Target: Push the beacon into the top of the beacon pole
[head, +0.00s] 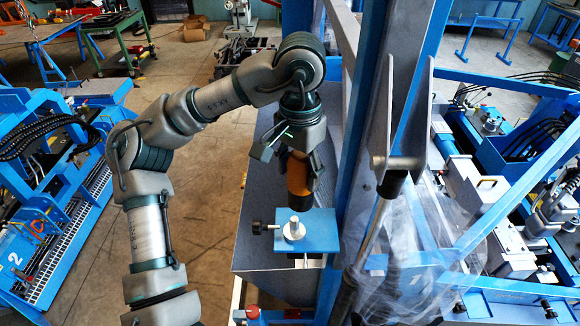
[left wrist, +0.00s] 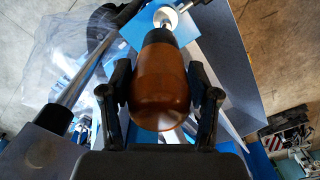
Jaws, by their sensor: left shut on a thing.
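The beacon has an amber dome and a dark base; its dome (head: 299,178) shows in the head view, upright below my left gripper (head: 299,163). In the left wrist view the beacon (left wrist: 160,85) lies between the two dark fingers of my left gripper (left wrist: 160,100), which is shut on it. The beacon pole (head: 294,228) is a short metal stub on a white disc, fixed to a blue plate (head: 319,229). The beacon's base is behind and above the pole top in the head view and appears apart from it. The pole's disc (left wrist: 165,17) shows beyond the beacon in the left wrist view. My right gripper is out of view.
A black clamp knob (head: 257,228) sticks out left of the plate. A grey panel (head: 262,180) lies under and behind it. Blue frame beams (head: 358,120), a black-and-silver strut (head: 378,215) and clear plastic sheeting (head: 420,270) stand close on the right. Open floor (head: 205,200) lies left.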

